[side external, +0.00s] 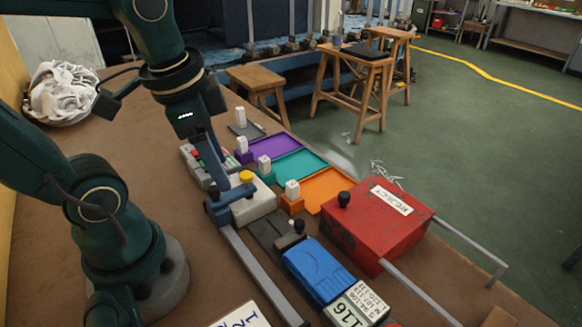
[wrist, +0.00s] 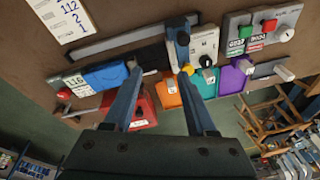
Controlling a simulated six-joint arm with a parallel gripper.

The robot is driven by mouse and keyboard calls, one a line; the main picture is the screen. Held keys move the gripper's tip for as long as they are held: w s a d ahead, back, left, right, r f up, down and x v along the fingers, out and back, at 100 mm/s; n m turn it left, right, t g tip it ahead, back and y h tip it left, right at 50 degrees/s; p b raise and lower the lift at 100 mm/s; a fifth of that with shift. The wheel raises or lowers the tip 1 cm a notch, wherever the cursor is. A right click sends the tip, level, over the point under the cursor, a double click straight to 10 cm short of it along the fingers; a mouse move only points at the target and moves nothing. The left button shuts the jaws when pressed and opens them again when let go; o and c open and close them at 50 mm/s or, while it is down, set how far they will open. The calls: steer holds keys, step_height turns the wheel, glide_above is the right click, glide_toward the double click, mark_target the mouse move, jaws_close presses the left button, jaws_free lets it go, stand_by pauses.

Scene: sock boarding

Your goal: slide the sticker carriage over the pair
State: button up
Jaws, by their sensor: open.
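The blue folded pair (side external: 318,270) lies on a dark board farther along the rail, toward the bottom right, apart from the carriage. The pair shows left of my fingers in the wrist view (wrist: 105,76). My gripper (wrist: 161,70) is open, with nothing seen between its fingers. In the side view its fingers (side external: 220,172) hang close to the carriage, and I cannot tell whether they touch it.
A red reject box (side external: 375,230) stands right of the pair. Purple, teal and orange trays (side external: 325,188) lie behind the white unit with its yellow button (side external: 246,177). A button box (wrist: 262,30) stands nearby.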

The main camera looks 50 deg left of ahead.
mark_target(214, 188)
steer(key=a+g, duration=0.1)
steer(key=a, duration=0.1)
steer(key=a+f+n+g, duration=0.1)
steer(key=a, duration=0.1)
steer(key=shift+w+a+f, duration=0.15)
steer(key=shift+f, duration=0.05)
steer(key=shift+a+f+g, duration=0.15)
steer(key=shift+a+g, duration=0.1)
steer(key=shift+g, duration=0.05)
steer(key=shift+f, duration=2.6)
jaws_close()
